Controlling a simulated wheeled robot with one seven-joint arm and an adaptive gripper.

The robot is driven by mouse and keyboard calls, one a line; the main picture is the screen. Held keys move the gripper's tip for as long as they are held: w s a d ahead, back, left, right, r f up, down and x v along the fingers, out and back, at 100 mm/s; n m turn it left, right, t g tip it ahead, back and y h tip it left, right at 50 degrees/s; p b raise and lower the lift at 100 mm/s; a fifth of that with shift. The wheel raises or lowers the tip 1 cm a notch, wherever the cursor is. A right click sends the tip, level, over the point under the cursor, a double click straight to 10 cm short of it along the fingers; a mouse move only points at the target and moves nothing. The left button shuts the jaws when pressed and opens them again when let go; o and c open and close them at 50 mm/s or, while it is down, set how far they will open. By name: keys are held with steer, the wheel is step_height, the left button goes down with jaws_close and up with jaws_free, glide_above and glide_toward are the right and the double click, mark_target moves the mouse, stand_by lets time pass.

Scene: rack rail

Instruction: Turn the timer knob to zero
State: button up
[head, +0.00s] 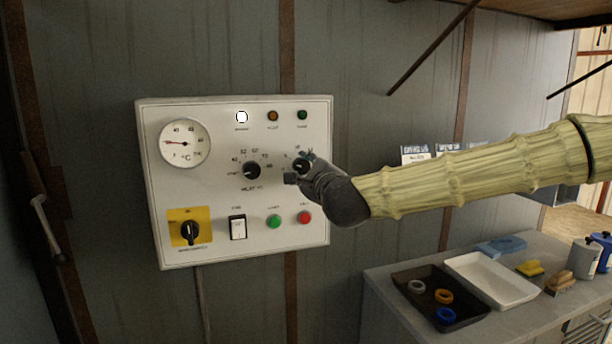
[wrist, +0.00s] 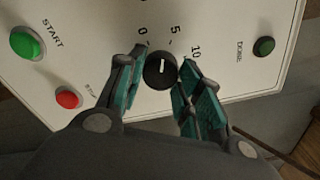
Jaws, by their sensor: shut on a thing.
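The timer knob (wrist: 160,70) is a round black knob with a short white line, on the white control panel (head: 205,105). Numbers 0, 5 and 10 show beside it in the wrist view; I cannot tell exactly which number the line points at. My gripper (wrist: 163,64) has one teal-padded finger on each side of the knob and is shut on it. In the head view my gripper (head: 302,168) covers most of the knob and part of its scale.
The panel also carries a dial gauge (head: 185,142), another black knob (head: 251,170), a yellow-backed rotary switch (head: 190,231), a white rocker switch (head: 238,228), a green START button (head: 274,221) and a red button (head: 304,217). A bench with trays (head: 490,278) stands lower right.

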steer(key=n+b, duration=0.1)
steer(key=n, duration=0.5)
steer(key=shift+n, duration=0.3)
stand_by(0.4)
steer(key=o, duration=1)
steer(key=shift+o, duration=0.2)
steer(key=v, duration=1.2)
